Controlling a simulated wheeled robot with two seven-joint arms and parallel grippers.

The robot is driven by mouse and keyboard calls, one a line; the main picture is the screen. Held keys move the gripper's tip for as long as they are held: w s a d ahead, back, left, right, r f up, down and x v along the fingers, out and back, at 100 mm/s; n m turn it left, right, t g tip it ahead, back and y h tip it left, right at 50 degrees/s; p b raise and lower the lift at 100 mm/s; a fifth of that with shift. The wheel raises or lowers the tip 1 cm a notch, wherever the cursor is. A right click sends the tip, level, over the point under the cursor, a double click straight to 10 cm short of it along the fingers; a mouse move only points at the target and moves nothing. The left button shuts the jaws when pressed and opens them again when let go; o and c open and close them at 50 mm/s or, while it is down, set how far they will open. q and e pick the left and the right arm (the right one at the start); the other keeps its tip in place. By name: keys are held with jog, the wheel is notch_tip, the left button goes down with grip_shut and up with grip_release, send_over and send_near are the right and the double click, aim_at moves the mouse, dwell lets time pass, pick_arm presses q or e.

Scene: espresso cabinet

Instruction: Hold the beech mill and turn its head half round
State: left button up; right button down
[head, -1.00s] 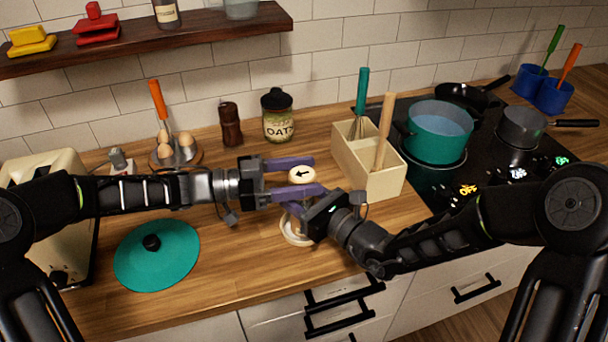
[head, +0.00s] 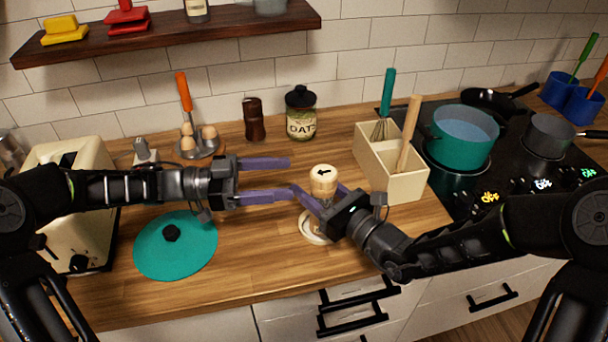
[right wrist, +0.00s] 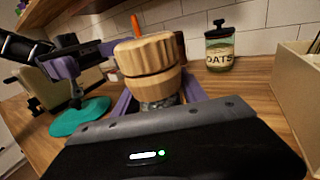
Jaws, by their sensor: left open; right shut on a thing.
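The beech mill (head: 323,182) stands upright near the front of the counter, on or over a pale round base (head: 311,228). Its light wooden head has a black arrow on top, pointing left in the head view. My right gripper (head: 324,203) is shut on the mill's body below the head; the right wrist view shows the wooden head (right wrist: 150,65) just above the purple fingers. My left gripper (head: 291,178) is open and empty, its two purple fingers pointing right, just left of the mill's head and apart from it.
A cream utensil box (head: 400,180) stands right of the mill. Behind are an oats jar (head: 301,115), a dark brown mill (head: 254,120) and an egg stand (head: 199,145). A teal lid (head: 178,250) and cream toaster (head: 70,160) are at left, a teal pot (head: 462,140) at right.

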aim_at(332, 203)
jog(key=c, duration=0.5)
grip_release()
pick_arm(q)
jog(key=shift+s+a, duration=0.2)
jog(key=shift+a, duration=1)
pick_arm(e)
jog(key=v, duration=0.7)
jog(key=shift+s+d+r, duration=0.1)
jog(key=shift+s+d, duration=0.1)
jog(key=shift+s, duration=0.05)
